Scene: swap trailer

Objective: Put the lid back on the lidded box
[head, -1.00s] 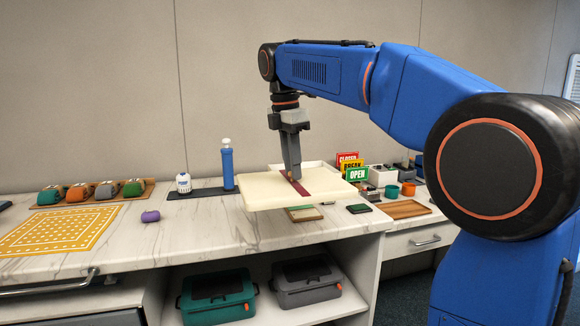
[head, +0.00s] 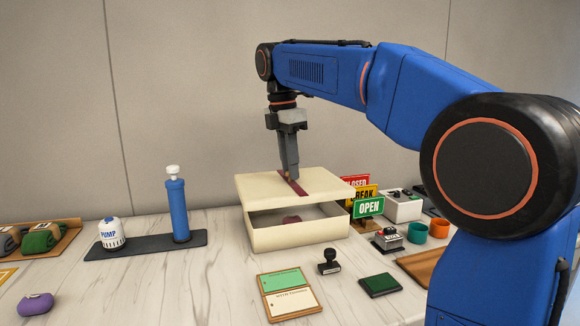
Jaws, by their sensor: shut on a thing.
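The lidded box (head: 290,239) is a cream box standing on the counter, with its front partly open below the lid. A dark red thing (head: 292,219) shows inside it. The cream lid (head: 262,187) has a dark red band across it. My gripper (head: 290,176) points down and is shut on the lid at the band. The lid is over the box, roughly level, with a dark gap under its front edge. Whether its back edge touches the box is hidden.
Signs (head: 368,207) stand close at the box's right, beside a grey device (head: 402,208). A stamp (head: 329,262), a green-and-cream card holder (head: 287,292) and a green pad (head: 380,285) lie in front. A blue bottle (head: 177,209) stands left.

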